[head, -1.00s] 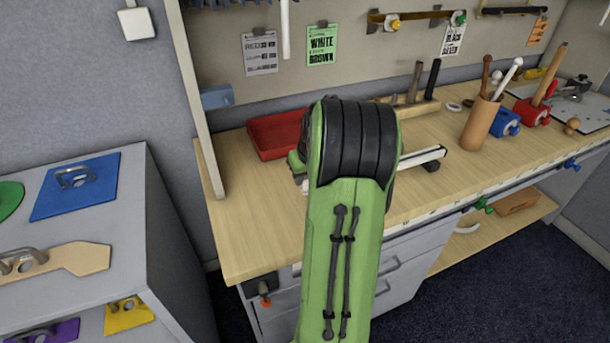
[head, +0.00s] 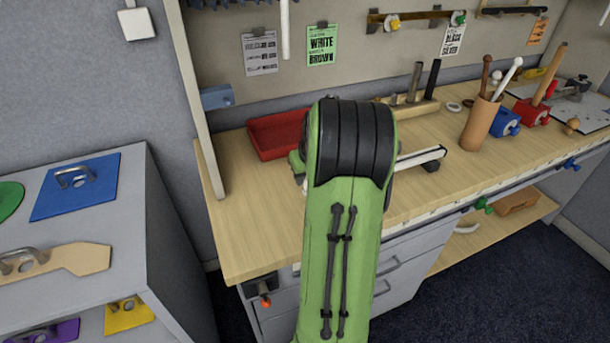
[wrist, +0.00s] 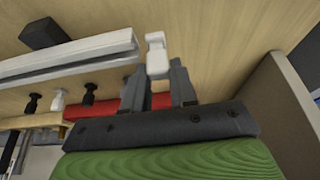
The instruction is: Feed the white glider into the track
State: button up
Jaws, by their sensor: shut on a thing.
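The white glider (wrist: 157,57) is a small white piece held upright between the fingers of my gripper (wrist: 157,88) in the wrist view. The track (wrist: 70,58) is a long white rail with a dark slot line, lying on the wooden table. The glider is just right of the track's near end, with what looks like a small gap; I cannot tell if they are lined up. In the head view the track (head: 420,156) shows right of my arm, which hides the gripper and the glider.
A black block (wrist: 45,33) sits by the track. A red tray (head: 275,135) lies behind my arm. Several small black and white pegs stand behind the track in the wrist view. A wooden cup (head: 481,125) of sticks stands to the right. The front left tabletop is clear.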

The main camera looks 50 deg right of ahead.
jog(key=shift+s+d+p, duration=0.8)
jog(key=shift+s+d, duration=0.35)
jog(key=shift+d, duration=0.75)
jog(key=shift+s+d+p, duration=0.85)
jog(key=shift+s+d, duration=0.25)
jog(key=shift+d, duration=0.8)
jog(key=shift+s+d+p, duration=0.8)
jog(key=shift+s+d, duration=0.35)
jog(key=shift+d, duration=0.75)
jog(key=o, duration=1)
jog(key=shift+o, duration=0.2)
jog(key=p+v, duration=0.3)
jog(key=v, duration=1.3)
